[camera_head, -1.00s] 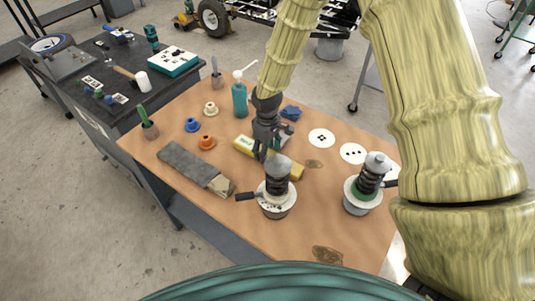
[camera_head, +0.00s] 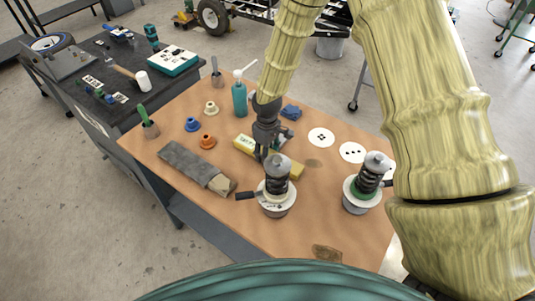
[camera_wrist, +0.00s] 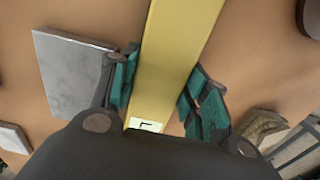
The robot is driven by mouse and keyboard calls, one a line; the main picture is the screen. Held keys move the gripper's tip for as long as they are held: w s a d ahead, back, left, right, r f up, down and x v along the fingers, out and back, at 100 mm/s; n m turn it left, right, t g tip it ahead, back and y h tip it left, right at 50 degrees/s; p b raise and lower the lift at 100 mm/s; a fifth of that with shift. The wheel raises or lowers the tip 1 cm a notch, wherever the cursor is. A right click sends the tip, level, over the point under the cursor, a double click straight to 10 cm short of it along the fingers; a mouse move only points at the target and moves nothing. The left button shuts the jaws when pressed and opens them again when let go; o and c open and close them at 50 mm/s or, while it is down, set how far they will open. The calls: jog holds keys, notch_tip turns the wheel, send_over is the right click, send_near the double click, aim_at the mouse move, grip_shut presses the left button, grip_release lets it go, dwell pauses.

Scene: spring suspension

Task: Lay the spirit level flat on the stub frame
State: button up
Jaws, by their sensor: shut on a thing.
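The spirit level is a long yellow bar (camera_head: 290,165) with a white label, near the middle of the brown table. My gripper (camera_head: 263,153) points down over it, shut across its width. In the wrist view, the level (camera_wrist: 180,45) runs between the teal finger pads of my gripper (camera_wrist: 163,98). The level looks low, at or just above the tabletop; I cannot tell if it touches. A dark wheeled frame (camera_head: 282,9) at the top of the head view looks like the stub frame; it is cut off by the edge and partly behind my arm.
Two spring units on white cups (camera_head: 277,187) (camera_head: 369,184) stand at the front right, the nearer one close to the level. A teal bottle (camera_head: 239,98), coloured rings (camera_head: 207,141) and white discs (camera_head: 321,137) surround the level.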

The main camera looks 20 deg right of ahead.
jog(key=shift+r, duration=0.15)
notch_tip(320, 180, up, 10)
jog(key=shift+f+b, duration=0.2)
jog(key=shift+b, duration=1)
notch_tip(320, 180, up, 17)
jog(key=w+a+m+p, duration=0.1)
jog(key=w+m+p, duration=0.15)
jog(key=m, duration=0.85)
notch_tip(320, 180, down, 8)
jog(key=b, duration=0.2)
jog(key=shift+a, duration=0.2)
dwell(0.7)
